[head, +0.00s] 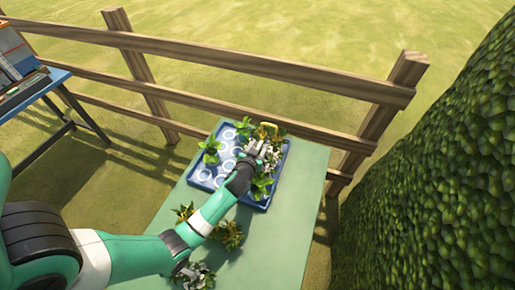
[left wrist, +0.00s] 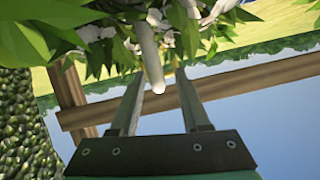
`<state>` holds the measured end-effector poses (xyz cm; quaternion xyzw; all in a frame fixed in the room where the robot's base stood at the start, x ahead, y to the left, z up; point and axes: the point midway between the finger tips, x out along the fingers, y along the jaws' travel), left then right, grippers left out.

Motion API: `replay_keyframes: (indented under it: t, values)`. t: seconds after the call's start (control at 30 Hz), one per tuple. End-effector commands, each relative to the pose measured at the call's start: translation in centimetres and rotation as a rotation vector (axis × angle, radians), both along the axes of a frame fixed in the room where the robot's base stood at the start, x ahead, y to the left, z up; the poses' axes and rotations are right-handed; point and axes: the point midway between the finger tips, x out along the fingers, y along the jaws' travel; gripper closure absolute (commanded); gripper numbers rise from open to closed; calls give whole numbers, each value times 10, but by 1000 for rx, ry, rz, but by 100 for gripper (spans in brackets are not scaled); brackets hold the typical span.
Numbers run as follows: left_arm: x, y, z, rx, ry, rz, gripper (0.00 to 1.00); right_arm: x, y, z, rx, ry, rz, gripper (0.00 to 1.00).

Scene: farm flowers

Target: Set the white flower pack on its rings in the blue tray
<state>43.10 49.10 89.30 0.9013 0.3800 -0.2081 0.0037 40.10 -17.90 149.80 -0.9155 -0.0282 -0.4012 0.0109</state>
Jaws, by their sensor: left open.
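My left gripper (head: 258,149) is over the tray, at white blooms and green leaves (head: 271,158). In the left wrist view the gripper (left wrist: 158,88) is open, with a pale tapered piece (left wrist: 149,58) between its fingers and white flowers (left wrist: 190,30) and leaves just beyond. I cannot tell whether the pack rests fully on its rings. Another white-flowered plant (head: 196,277) stands at the table's near end, partly behind my arm.
Yellow-flowered plants (head: 228,233) stand on the green table (head: 270,250) beside my forearm. A wooden fence (head: 260,67) runs behind, and a hedge (head: 440,180) rises at the right. A blue table (head: 50,80) with boxes is at the far left.

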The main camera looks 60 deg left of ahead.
Motion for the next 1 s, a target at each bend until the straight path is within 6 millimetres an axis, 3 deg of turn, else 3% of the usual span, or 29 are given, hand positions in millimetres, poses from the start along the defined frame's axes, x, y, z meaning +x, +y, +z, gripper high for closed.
replay_keyframes:
  t: [0.17,0.6,1.0]
  values:
    - [-10,-12,10,0,0,-2,54,0,0,10,0,0,0,50]
    - [-69,-77,45,1,0,-4,54,0,0,31,0,0,0,50]
    - [-75,-82,48,-1,-1,0,54,0,0,31,0,0,0,50]
